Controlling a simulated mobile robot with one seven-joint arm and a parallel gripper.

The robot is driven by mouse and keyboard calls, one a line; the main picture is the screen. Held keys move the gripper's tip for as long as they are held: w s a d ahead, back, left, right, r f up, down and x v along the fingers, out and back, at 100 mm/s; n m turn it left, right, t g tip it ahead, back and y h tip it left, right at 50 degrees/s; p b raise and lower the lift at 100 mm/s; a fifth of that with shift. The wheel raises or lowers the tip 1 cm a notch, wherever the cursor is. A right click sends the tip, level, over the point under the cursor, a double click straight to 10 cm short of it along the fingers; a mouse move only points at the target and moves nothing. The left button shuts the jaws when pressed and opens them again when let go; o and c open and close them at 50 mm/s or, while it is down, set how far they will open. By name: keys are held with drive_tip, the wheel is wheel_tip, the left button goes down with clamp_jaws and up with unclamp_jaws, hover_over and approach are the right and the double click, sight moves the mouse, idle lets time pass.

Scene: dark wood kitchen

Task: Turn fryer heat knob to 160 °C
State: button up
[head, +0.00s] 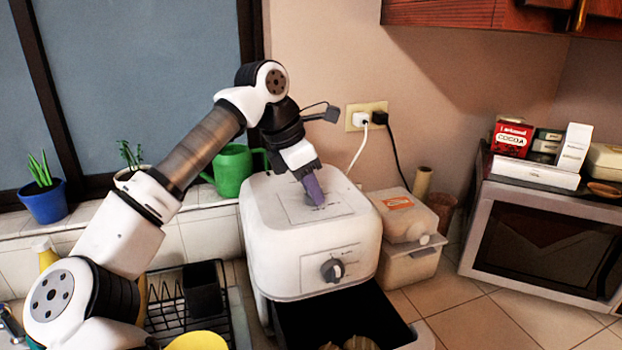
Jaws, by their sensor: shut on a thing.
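The white fryer (262,240) stands on the tiled counter in the middle of the head view. My gripper (318,200) points down at the printed panel on the fryer's top, with its purple fingers shut on a small knob there. The fingers hide most of that knob, so its pointer and setting cannot be read. A second, dark round knob (333,270) sits on the fryer's front face, apart from my gripper. The print beside both knobs is too small to read.
The fryer's dark drawer (340,312) is pulled out at the front with brownish pieces in it. A lidded beige container (408,262) stands close on the right, a microwave (545,245) farther right. A green watering can (232,168) and a dish rack (165,310) are left.

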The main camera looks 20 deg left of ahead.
drive_tip(key=m+g, duration=0.1)
drive_tip(key=m, duration=0.2)
drive_tip(key=m+g+p, duration=0.1)
drive_tip(key=m, duration=0.2)
drive_tip(key=shift+w+h, duration=0.15)
drive_tip(key=shift+h, duration=0.25)
idle(0.3)
drive_tip(key=o, duration=1)
drive_tip(key=shift+c, duration=0.2)
drive_tip(key=w+v, duration=0.1)
drive_tip(key=v, duration=1.3)
drive_tip(key=shift+s, duration=0.2)
drive_tip(key=shift+f, duration=0.15)
